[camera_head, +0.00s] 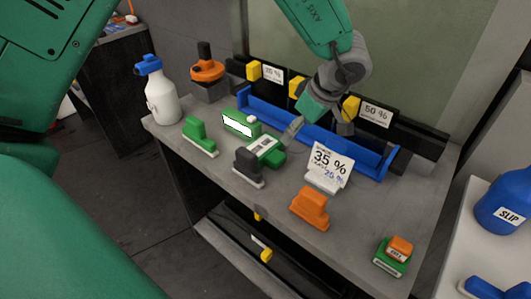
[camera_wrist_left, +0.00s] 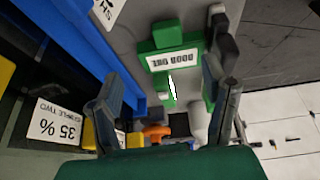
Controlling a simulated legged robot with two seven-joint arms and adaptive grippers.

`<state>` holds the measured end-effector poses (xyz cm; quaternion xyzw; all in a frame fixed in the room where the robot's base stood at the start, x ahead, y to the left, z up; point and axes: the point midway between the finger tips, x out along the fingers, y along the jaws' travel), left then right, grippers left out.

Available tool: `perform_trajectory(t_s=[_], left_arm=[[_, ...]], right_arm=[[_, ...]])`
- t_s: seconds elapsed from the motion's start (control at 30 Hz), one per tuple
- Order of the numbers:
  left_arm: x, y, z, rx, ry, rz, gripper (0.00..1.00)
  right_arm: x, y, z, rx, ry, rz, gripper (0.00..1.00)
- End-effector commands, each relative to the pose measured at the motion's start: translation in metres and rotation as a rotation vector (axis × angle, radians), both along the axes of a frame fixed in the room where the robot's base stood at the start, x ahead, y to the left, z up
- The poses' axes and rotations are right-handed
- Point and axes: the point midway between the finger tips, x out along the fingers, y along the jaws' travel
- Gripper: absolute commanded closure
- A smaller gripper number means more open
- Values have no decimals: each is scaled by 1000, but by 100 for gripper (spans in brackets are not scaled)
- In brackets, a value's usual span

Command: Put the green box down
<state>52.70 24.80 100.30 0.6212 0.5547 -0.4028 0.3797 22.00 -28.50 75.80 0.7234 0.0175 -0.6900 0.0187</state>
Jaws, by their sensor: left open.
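A green box with a white printed label (camera_head: 268,146) rests on the grey workbench (camera_head: 350,228), beside a dark grey block tool. It also shows in the left wrist view (camera_wrist_left: 174,42), beyond the fingertips. A second green box with a blank white label (camera_head: 240,124) stands just behind it; part of it shows in the wrist view. My left gripper (camera_head: 318,127) is over the bench by the blue holder, to the right of the labelled box. Its fingers (camera_wrist_left: 166,90) are apart, with nothing held between them. My right gripper is not in view.
A blue holder (camera_head: 300,124) runs along the bench's back. A 35 % card (camera_head: 331,163), orange block (camera_head: 311,208), green-handled tool (camera_head: 199,136), orange-green stack (camera_head: 393,256) and white spray bottle (camera_head: 160,95) stand around. Bare bench lies toward the front right.

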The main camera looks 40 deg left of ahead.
Motion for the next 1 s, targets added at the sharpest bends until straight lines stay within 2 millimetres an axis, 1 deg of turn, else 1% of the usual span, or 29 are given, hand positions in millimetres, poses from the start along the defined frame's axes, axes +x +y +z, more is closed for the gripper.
perform_trajectory(t_s=[0.07, 0.17, 0.3, 0.4, 0.5, 0.67, 0.73, 0.87, 1.0], left_arm=[[-5, -1, -5, 1, 29, -2, 33], [-6, 4, -20, 2, 37, -2, 33], [-4, 15, -47, 3, 36, -2, 33], [-3, 20, -63, 4, 34, -4, 33], [-3, 25, -73, 3, 32, -3, 33], [-2, 29, -81, 3, 31, -3, 33], [-2, 34, -88, 5, 31, -2, 33], [-2, 45, -105, 6, 31, -2, 33], [-1, 51, -121, 4, 31, -3, 33]], right_arm=[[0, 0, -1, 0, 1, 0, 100], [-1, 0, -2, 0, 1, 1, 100], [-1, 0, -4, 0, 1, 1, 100], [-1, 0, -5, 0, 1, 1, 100], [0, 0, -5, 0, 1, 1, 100], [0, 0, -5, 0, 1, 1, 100], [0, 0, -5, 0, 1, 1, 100], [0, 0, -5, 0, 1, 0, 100], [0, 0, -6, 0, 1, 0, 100]])
